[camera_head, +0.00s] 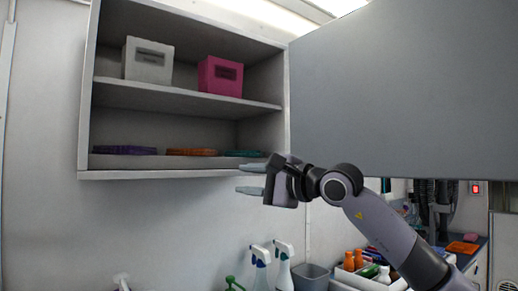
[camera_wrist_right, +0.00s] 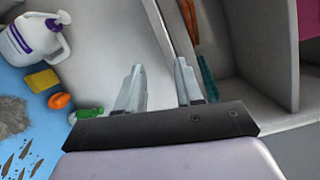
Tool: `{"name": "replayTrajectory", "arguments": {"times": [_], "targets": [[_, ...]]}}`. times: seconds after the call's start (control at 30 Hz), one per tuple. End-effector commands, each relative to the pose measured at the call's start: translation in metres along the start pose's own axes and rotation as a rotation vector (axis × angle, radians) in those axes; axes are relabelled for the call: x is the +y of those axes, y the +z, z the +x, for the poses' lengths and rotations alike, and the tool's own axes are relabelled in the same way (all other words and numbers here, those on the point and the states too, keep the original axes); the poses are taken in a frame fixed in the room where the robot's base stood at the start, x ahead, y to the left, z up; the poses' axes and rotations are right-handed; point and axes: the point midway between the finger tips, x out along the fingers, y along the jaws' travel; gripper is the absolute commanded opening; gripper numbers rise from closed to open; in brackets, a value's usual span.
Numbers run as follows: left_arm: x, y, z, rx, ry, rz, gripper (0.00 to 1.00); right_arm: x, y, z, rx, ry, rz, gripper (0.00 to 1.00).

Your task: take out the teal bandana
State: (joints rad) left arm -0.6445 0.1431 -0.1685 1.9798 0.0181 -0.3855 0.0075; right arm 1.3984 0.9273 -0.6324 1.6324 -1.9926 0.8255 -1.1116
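The teal bandana (camera_head: 240,153) lies flat and folded at the right end of the row on the cabinet's bottom shelf (camera_head: 150,161). In the right wrist view it is a narrow teal strip (camera_wrist_right: 208,80) just right of the right fingertip. My right gripper (camera_head: 250,178) is open and empty at the shelf's front edge, with its upper finger near the edge's height and its lower finger below it. Its two fingers also show apart in the right wrist view (camera_wrist_right: 159,82). I cannot tell whether it touches the shelf. My left gripper is out of view.
An orange bandana (camera_head: 192,152) and a purple one (camera_head: 124,150) lie left of the teal one. White (camera_head: 148,60) and pink (camera_head: 220,75) boxes stand on the shelf above. A large grey panel (camera_head: 400,90) is at right. Spray bottles (camera_head: 284,268) stand below.

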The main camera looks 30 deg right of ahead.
Motion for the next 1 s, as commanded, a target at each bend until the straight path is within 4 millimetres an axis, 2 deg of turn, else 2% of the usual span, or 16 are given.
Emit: {"name": "replayTrajectory", "arguments": {"times": [0.03, 0.1, 0.2, 0.37, 0.67, 1.0], "targets": [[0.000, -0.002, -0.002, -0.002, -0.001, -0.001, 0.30, -0.025, -0.015, -0.012, 0.076, -0.015, -0.067, 0.36], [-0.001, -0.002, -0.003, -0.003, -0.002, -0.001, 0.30, -0.046, -0.033, -0.025, 0.162, -0.023, -0.137, 0.36], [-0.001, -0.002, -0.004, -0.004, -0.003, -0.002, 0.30, -0.065, -0.050, -0.041, 0.248, -0.028, -0.197, 0.36], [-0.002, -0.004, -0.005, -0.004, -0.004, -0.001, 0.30, -0.076, -0.060, -0.046, 0.297, -0.027, -0.228, 0.36], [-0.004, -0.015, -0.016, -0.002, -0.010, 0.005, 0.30, -0.080, -0.069, -0.010, 0.294, -0.024, -0.225, 0.36], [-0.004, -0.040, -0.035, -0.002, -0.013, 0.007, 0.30, -0.084, -0.081, 0.033, 0.294, -0.025, -0.226, 0.36]]}}
